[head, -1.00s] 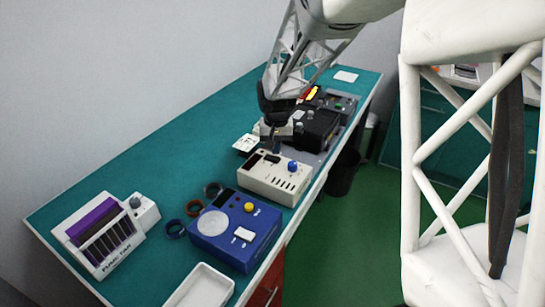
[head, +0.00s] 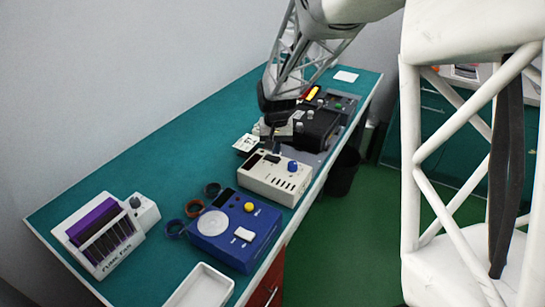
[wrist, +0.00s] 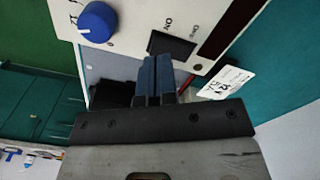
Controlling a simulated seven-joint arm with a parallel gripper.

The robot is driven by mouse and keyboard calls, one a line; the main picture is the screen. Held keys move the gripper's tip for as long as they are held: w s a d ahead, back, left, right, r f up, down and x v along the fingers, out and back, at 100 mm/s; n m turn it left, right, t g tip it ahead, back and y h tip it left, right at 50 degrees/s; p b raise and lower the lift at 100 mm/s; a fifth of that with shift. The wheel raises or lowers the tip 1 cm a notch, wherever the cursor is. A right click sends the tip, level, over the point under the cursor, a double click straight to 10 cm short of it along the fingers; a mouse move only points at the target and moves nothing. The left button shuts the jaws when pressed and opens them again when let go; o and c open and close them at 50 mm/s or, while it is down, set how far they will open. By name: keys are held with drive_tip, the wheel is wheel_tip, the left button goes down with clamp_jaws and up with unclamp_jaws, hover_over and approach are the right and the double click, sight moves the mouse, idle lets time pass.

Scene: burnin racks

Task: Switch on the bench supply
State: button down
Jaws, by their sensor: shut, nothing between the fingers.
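The bench supply is a cream box (head: 274,178) with a blue knob, a dark display window and slots, standing on the teal bench. In the wrist view its panel shows the blue knob (wrist: 97,22), a black rocker switch (wrist: 174,44) beside the word ON, and a dark red display strip (wrist: 228,28). My gripper (head: 271,146) is over the far edge of the supply. In the wrist view its blue-grey fingertips (wrist: 158,62) are together, empty, and right at the near end of the switch. I cannot tell whether they touch it. They hide part of that end.
A blue box (head: 235,230) with a yellow knob stands nearer. Beyond the supply is a black instrument (head: 317,130). A white card (head: 246,144) lies beside the supply.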

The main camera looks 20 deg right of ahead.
sight(276, 158)
drive_tip(key=shift+f, duration=1.25)
idle(1.2)
drive_tip(key=shift+r, duration=3.55)
drive_tip(key=shift+s, duration=0.1)
drive_tip(key=shift+s+r, duration=0.2)
drive_tip(key=shift+r, duration=0.05)
drive_tip(key=s+r+n+t, duration=0.1)
drive_tip(key=s+r, duration=0.2)
drive_tip(key=s, duration=0.8)
drive_tip(key=s+a+r+n, duration=0.1)
drive_tip(key=s+r, duration=0.2)
drive_tip(key=s, duration=0.8)
drive_tip(key=s+r+t, duration=0.1)
drive_tip(key=s+r, duration=0.3)
drive_tip(key=s, duration=0.7)
drive_tip(key=shift+s+a+n+t, duration=0.15)
drive_tip(key=shift+a+n+t, duration=0.15)
drive_tip(key=shift+a+n, duration=0.1)
